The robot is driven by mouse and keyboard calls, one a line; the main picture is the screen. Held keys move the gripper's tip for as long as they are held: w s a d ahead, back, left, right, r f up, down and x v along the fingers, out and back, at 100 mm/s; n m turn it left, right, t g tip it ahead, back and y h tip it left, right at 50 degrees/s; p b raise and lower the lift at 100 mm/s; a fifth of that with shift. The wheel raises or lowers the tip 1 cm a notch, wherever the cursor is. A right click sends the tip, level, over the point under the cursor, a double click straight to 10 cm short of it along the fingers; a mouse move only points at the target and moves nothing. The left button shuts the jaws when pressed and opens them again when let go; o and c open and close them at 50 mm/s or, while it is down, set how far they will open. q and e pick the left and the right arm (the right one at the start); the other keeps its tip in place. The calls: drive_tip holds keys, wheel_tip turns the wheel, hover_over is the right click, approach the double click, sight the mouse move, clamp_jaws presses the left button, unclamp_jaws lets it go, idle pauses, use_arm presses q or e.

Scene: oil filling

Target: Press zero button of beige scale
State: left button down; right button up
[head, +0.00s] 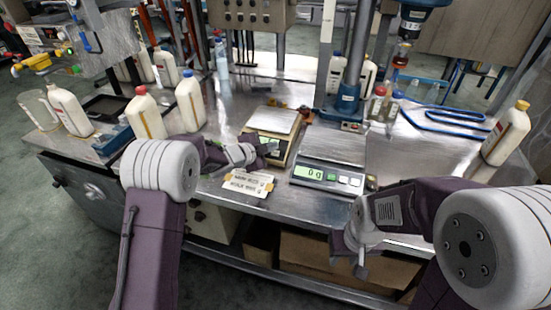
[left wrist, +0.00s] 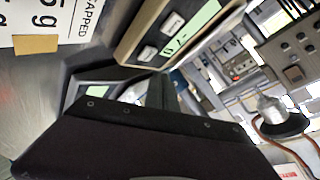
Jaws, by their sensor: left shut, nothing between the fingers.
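The beige scale (head: 276,120) stands on the metal table near the front edge, its square weighing plate on top. My left gripper (head: 270,148) is shut and empty, its tips right at the scale's front panel and partly covering it in the head view. In the left wrist view, the beige scale (left wrist: 128,42) shows a green display (left wrist: 195,28) and two pale buttons (left wrist: 160,37); their labels are too small to read. I cannot tell whether the fingertips (left wrist: 160,88) touch the panel. My right gripper (head: 360,262) hangs low, in front of the table's edge.
A grey scale (head: 330,147) reading 0 g stands right of the beige one. A paper label (head: 248,183) lies at the table's front edge. White bottles (head: 190,102) stand at left, and another bottle (head: 506,135) at right. A blue-based column (head: 348,104) stands behind the scales.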

use_arm(q)
drive_tip(key=shift+w+f, duration=0.25)
drive_tip(key=shift+f, duration=0.5)
idle(1.5)
drive_tip(key=shift+w+d+f+b, duration=0.1)
drive_tip(key=shift+w+f+b, duration=0.05)
drive_tip(key=shift+f+b, duration=0.25)
drive_tip(key=shift+w+f, duration=0.1)
drive_tip(key=shift+f, duration=0.25)
idle(0.5)
idle(0.3)
drive_tip(key=shift+s+r+p, duration=0.25)
drive_tip(key=shift+r+p, duration=0.15)
drive_tip(key=shift+r, duration=0.4)
drive_tip(key=r+p, duration=0.1)
drive_tip(key=s+r+p, duration=0.1)
drive_tip(key=r, duration=0.1)
drive_tip(key=r+p, duration=0.1)
drive_tip(key=shift+s+a+r, duration=0.35)
